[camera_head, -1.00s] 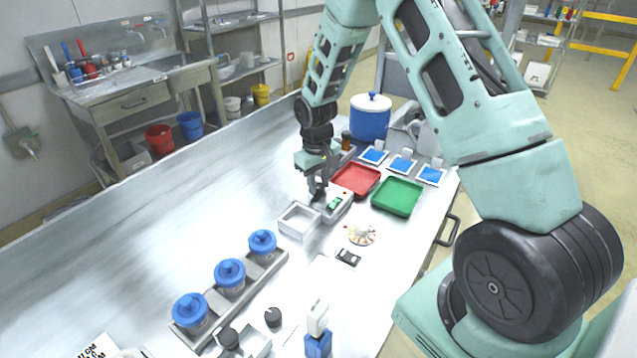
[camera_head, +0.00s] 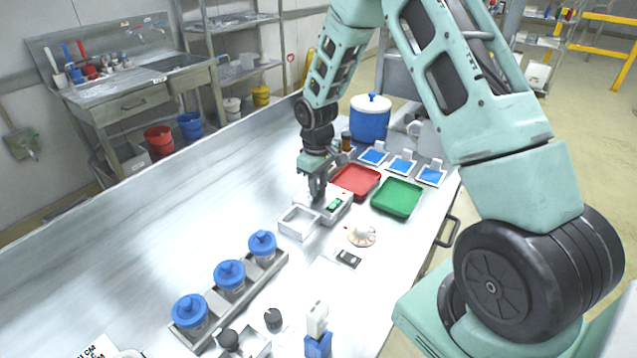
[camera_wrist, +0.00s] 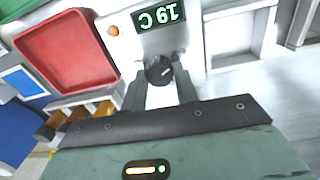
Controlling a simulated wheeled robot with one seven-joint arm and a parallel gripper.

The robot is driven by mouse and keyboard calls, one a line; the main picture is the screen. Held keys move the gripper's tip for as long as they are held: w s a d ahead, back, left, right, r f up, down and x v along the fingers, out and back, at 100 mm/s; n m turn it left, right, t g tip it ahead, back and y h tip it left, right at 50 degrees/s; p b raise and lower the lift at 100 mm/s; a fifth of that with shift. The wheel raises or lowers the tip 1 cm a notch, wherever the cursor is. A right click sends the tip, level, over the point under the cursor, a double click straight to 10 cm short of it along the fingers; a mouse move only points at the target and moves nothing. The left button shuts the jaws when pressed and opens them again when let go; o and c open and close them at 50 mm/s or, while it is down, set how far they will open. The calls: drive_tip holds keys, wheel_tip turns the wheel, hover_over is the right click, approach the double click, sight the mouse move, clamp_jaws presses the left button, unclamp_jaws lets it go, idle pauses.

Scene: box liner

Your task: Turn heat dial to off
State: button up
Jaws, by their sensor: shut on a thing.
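The heat dial (camera_wrist: 158,71) is a dark round knob with a pale mark, on the face of a white unit (camera_wrist: 190,28). The unit has a green display (camera_wrist: 158,15) reading 19 C, upside down in the wrist view, and an orange round light (camera_wrist: 113,30). My gripper (camera_wrist: 160,80) is shut on the dial, one finger on each side of it. In the head view my gripper (camera_head: 317,196) points down at the unit (camera_head: 336,207), and the dial is hidden behind the fingers.
An open white box (camera_head: 298,222) adjoins the unit. A red tray (camera_head: 356,180) and a green tray (camera_head: 397,197) lie to the right. A cup on a saucer (camera_head: 361,237) and a small dark device (camera_head: 348,258) are in front.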

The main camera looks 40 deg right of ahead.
drive_tip(key=o, duration=1)
drive_tip(key=shift+c, duration=0.2)
drive_tip(key=shift+r, duration=0.1)
wheel_tip(320, 180, up, 17)
drive_tip(key=b, duration=0.3)
drive_tip(key=shift+a+r, duration=0.15)
drive_tip(key=shift+a, duration=0.15)
drive_tip(key=shift+s, duration=0.1)
